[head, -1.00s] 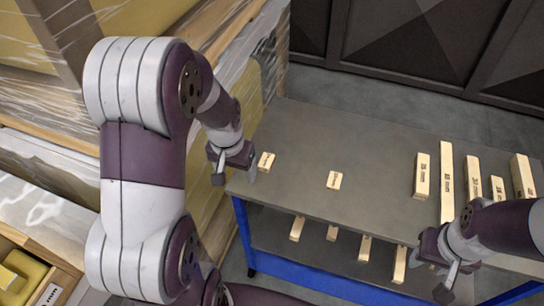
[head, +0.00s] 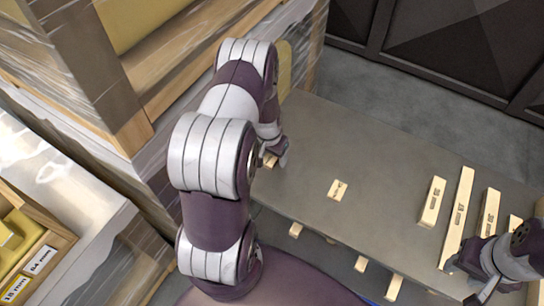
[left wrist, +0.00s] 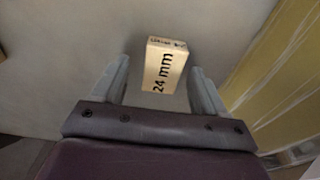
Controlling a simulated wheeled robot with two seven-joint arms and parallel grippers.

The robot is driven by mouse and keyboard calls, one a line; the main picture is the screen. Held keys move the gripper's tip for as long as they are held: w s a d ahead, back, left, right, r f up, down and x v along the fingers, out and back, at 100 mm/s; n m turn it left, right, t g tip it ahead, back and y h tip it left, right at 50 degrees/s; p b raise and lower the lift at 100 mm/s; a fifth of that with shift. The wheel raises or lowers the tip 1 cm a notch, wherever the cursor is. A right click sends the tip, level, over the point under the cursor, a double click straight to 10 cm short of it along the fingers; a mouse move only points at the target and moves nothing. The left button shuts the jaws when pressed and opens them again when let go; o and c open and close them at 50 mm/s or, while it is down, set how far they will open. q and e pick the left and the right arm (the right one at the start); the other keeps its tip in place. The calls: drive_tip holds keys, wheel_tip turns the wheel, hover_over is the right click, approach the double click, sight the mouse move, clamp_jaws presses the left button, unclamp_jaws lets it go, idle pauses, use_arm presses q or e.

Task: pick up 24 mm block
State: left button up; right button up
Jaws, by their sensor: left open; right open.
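The 24 mm block (left wrist: 164,66) is a small pale wooden block with "24 mm" printed on its face. In the left wrist view it lies on the grey table top between my left gripper's fingers (left wrist: 160,88), with a gap on each side. In the head view the block (head: 270,160) is partly hidden at the table's left end, beside my left gripper (head: 277,157), which is open. My right gripper (head: 462,280) is at the lower right of the head view, over the table's near right side; its fingers are small there.
Another small block (head: 338,190) lies mid-table. Several longer blocks, such as one at the right (head: 432,201), stand apart on the grey table top (head: 370,150). More blocks lie on the shelf below. Wrapped pallets (head: 290,60) border the table's left end.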

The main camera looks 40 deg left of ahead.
use_arm(q)
drive_tip(key=shift+s, duration=0.15)
drive_tip(key=shift+c, duration=0.9)
drive_tip(key=shift+s+a+r, duration=0.1)
drive_tip(key=c, duration=0.9)
drive_tip(key=shift+c, duration=0.2)
drive_tip(key=shift+r, duration=0.1)
